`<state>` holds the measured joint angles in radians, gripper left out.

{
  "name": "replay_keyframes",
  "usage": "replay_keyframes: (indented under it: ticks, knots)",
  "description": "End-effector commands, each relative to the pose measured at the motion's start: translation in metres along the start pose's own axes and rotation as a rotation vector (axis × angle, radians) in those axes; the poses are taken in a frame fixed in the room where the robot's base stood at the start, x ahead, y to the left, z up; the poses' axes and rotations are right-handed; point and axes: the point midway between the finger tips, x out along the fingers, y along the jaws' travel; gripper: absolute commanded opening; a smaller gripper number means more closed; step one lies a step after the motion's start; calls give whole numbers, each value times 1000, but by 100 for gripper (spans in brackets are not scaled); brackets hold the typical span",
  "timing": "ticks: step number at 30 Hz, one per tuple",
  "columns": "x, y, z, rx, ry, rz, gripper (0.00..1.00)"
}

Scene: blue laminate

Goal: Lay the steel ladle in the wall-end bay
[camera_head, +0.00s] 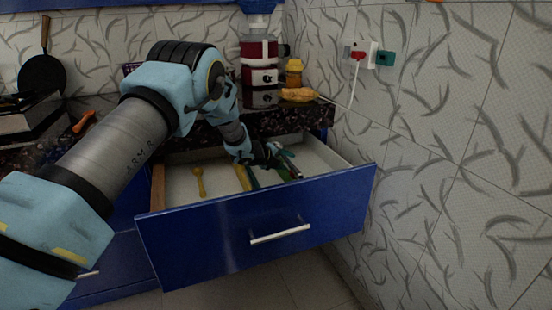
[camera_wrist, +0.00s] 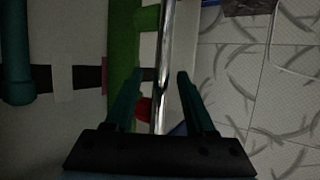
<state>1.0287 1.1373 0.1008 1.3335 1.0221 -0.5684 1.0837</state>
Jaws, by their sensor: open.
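A long shiny steel handle (camera_wrist: 165,45), which looks like the ladle's, runs lengthwise through the wrist view. Its bowl is not clearly visible. My gripper (camera_wrist: 157,78) is open, with one dark green finger on each side of the handle. I cannot tell whether either finger touches it. In the head view my gripper (camera_head: 285,162) is low over the right part of the open blue drawer (camera_head: 215,230) and hides what lies beneath. The pale wall-end bay (camera_head: 325,163) lies at the drawer's right, beside the tiled wall.
A yellow spoon (camera_head: 198,183) lies in the drawer's left part. A green strip (camera_wrist: 122,45) and a small red thing (camera_wrist: 144,109) are close to the handle. The tiled wall (camera_head: 430,150) stands close on the right. A dark counter (camera_head: 315,115) is behind the drawer.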

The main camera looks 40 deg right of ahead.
Motion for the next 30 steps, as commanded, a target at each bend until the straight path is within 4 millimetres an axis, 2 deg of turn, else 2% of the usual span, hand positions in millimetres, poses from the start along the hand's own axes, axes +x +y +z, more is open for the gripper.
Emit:
replay_keyframes:
  ticks: [9, 15, 19, 27, 30]
  knots:
    - [-58, -3, 1, -1, -3, -1, 55]
    - [-87, -3, 0, -1, -2, -1, 55]
    - [-96, -3, 0, -1, -2, -1, 55]
    - [-99, -3, 0, -3, -3, 0, 55]
    - [-111, 2, 15, -54, -39, 17, 55]
